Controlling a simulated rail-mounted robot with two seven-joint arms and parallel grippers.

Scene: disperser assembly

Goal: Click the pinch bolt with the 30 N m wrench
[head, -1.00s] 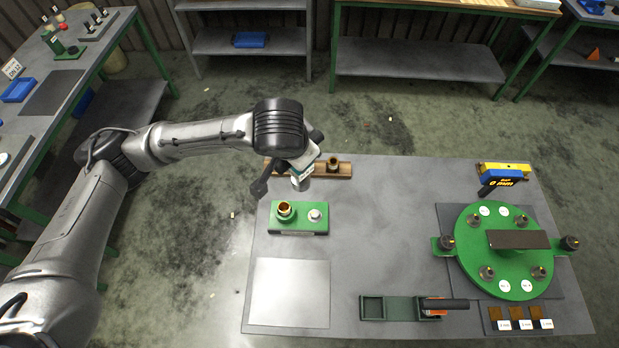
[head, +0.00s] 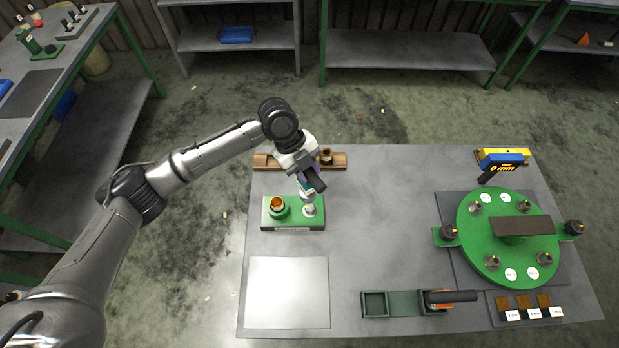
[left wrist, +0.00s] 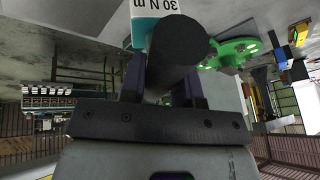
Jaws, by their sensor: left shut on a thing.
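My left gripper (head: 307,180) is shut on the 30 N m wrench (head: 307,194), held steeply over the green fixture (head: 293,226). In the left wrist view the wrench shows a black round handle (left wrist: 178,55) and a white and teal label (left wrist: 155,12) reading "30 N m" between the fingers. The wrench's lower end is at the pale round spot (head: 310,210) on the fixture's right side, where the pinch bolt seems to be. The bolt itself is largely hidden, and I cannot tell whether they touch. A copper-coloured ring (head: 277,203) sits on the fixture's left side. My right gripper is not in view.
A wooden rack (head: 334,160) with a brown part lies behind the fixture. A pale square plate (head: 288,292) lies in front. A green tray (head: 404,303) with a black and orange tool and a large green disc (head: 505,258) are to the right. The table's middle is clear.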

